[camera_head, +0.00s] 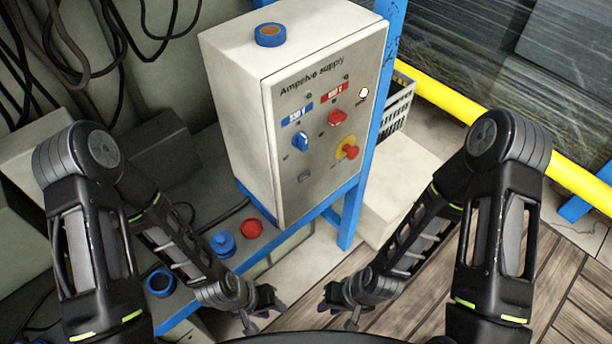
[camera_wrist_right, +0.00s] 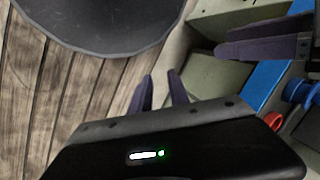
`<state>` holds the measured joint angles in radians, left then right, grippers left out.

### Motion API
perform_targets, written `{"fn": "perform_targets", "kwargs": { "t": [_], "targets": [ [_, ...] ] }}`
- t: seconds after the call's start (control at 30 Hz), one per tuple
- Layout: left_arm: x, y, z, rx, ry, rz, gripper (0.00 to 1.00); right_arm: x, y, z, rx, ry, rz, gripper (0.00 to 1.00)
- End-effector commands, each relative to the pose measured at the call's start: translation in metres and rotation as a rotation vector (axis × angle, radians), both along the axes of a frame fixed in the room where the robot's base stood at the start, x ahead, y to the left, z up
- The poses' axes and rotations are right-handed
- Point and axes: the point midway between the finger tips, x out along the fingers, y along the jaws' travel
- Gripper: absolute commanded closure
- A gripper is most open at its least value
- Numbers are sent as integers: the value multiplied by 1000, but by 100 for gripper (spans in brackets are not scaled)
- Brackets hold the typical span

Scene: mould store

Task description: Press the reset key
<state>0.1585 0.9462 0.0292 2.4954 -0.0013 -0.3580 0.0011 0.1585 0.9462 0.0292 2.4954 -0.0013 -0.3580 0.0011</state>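The grey control box (camera_head: 270,110), lettered "Ampelve supply", stands on a blue-framed bench. The small labels are too blurred to tell which one is the reset key. My left gripper (camera_head: 270,300) and right gripper (camera_head: 330,299) are low in front of the box, apart from it. Both look open and empty; the right one's spread fingers show in its wrist view (camera_wrist_right: 160,92).
A yellow rail (camera_head: 450,100) and white crate (camera_head: 398,105) are behind right. Wooden floor (camera_head: 490,290) is clear at right.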

Motion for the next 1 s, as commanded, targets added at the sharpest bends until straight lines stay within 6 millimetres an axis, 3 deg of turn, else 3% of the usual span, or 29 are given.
{"fn": "perform_targets", "kwargs": {
  "t": [0.23,1.0],
  "targets": [
    [0,0,0,0,0,0,65,0,0,0,0,0,0,100],
    [0,0,0,0,0,0,65,0,0,0,0,0,0,100]
  ]
}}
